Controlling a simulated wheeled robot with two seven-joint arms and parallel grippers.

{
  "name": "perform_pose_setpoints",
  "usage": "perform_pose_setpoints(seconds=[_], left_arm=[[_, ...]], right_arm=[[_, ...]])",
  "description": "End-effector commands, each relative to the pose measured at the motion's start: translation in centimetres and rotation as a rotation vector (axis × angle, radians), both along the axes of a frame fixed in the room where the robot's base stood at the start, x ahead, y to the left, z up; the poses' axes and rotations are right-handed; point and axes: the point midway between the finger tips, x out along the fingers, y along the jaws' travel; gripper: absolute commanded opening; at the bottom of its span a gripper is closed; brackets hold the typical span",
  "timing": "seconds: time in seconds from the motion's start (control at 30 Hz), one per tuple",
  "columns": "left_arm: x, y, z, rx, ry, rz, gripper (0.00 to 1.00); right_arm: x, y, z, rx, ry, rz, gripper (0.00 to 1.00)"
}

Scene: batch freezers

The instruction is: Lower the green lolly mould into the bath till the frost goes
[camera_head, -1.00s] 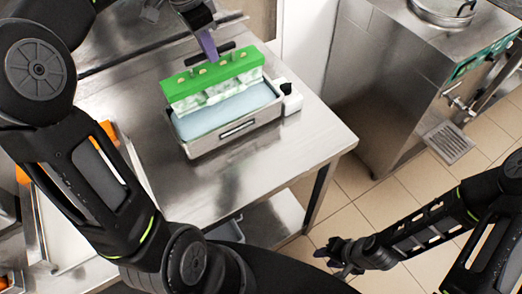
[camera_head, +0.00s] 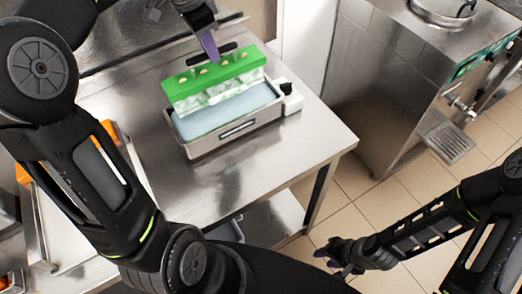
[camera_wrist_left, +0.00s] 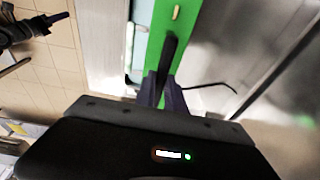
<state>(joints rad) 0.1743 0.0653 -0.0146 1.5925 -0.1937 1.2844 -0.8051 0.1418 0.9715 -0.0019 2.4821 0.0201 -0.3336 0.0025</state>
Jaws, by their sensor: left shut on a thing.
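The green lolly mould (camera_head: 213,79) has a green top with several lolly sticks and whitish, frosty-looking pockets below. It is over the back part of the bath (camera_head: 235,134), a steel tray of pale blue liquid. The pockets' lower ends are close to the liquid; I cannot tell if they touch it. My left gripper (camera_head: 211,52) is shut on the mould's dark handle from above. In the left wrist view the green top (camera_wrist_left: 183,30) lies just beyond the fingers. My right gripper (camera_head: 340,252) hangs low at the right, away from the bench; its fingers are too small to judge.
The bath stands on a steel bench (camera_head: 290,150) with a small white unit (camera_head: 292,100) at its right end. A steel machine (camera_head: 400,80) stands at the right across a tiled floor. A tray with orange items lies at the left, partly behind my arm.

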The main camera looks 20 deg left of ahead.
Motion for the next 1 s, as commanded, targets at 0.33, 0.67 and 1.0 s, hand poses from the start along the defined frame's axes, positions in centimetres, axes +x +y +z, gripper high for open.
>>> perform_pose_setpoints(seconds=[0.33,0.67,1.0], left_arm=[[0.1,0.0,-0.1,0.001,-0.003,-0.001,0.00],[0.0,0.1,-1.4,0.000,-0.002,0.000,0.00],[0.1,-0.2,-3.2,0.002,-0.003,0.000,0.00]], right_arm=[[0.0,0.0,-0.3,0.000,0.000,0.000,0.36],[0.0,0.1,-1.2,0.001,-0.003,0.000,0.36],[0.1,0.3,-2.6,0.005,-0.011,0.000,0.36]])
